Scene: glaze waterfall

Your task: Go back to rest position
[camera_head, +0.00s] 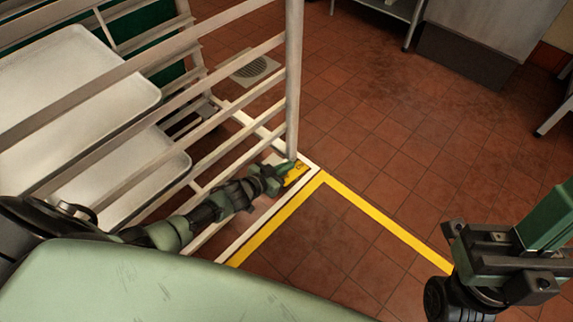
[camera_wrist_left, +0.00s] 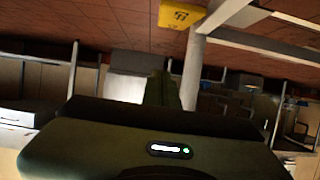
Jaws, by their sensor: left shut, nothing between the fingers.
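My left gripper (camera_head: 284,168) is at the end of my left arm, beside the foot of the metal rack's front corner post (camera_head: 293,80) in the head view. Its green fingers are shut with nothing between them. In the left wrist view the closed fingers (camera_wrist_left: 161,90) point away from the dark gripper body, and nothing is held. In the head view, part of my right arm shows at the right edge.
The rack holds pale trays (camera_head: 75,85) at the left, close to my left arm. A yellow tag (camera_wrist_left: 181,15) shows by a pale post in the left wrist view. Yellow floor lines (camera_head: 385,225) cross the red tiles. The middle floor is clear. A steel cabinet (camera_head: 490,35) stands at the back right.

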